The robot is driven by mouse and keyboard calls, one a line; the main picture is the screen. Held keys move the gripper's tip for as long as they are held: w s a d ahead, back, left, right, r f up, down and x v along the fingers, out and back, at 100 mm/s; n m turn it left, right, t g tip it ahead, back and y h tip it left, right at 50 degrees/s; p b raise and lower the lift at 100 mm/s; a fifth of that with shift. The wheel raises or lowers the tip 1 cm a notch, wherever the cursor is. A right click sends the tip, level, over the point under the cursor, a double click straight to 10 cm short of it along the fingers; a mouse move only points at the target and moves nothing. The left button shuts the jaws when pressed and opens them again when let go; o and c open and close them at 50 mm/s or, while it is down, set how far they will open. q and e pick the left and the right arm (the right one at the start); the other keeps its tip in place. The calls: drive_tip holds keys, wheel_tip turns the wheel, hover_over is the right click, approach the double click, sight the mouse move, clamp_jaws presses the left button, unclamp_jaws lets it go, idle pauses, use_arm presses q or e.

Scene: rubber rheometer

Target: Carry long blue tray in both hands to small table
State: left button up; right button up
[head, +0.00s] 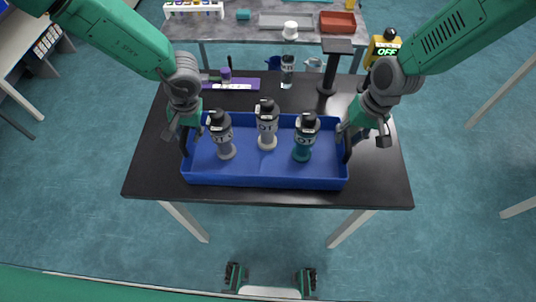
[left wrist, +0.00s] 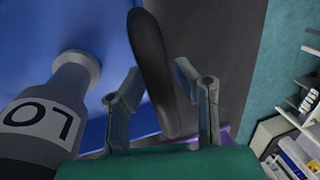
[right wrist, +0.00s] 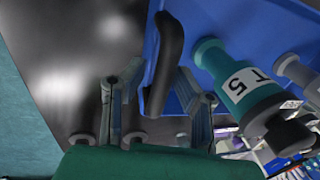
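The long blue tray (head: 265,181) rests on a black-topped table (head: 375,193). It holds three capped bottles: a grey one (head: 225,146) at left, a pale one (head: 267,135) in the middle and a teal one (head: 303,147) at right. My left gripper (head: 184,128) is at the tray's left end; its open fingers (left wrist: 157,88) straddle the black left handle (left wrist: 156,65), with gaps visible. My right gripper (head: 358,130) is at the right end; its open fingers (right wrist: 158,95) stand either side of the black right handle (right wrist: 163,60). Which table is the small one, I cannot tell.
Behind the tray stand a purple rack (head: 232,85), a clear bottle (head: 287,72) and a black stand (head: 328,75). A grey bench (head: 225,28) with trays is further back. A yellow device (head: 384,46) reads OFF.

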drive_tip(key=shift+a+r, duration=0.1)
use_arm(q)
wheel_tip(320, 180, up, 12)
drive_tip(key=d, duration=0.2)
drive_tip(key=shift+d+f, duration=0.2)
use_arm(e)
wheel_tip(320, 180, up, 12)
drive_tip(key=d, duration=0.2)
drive_tip(key=shift+d+f, duration=0.15)
drive_tip(key=shift+f, duration=0.1)
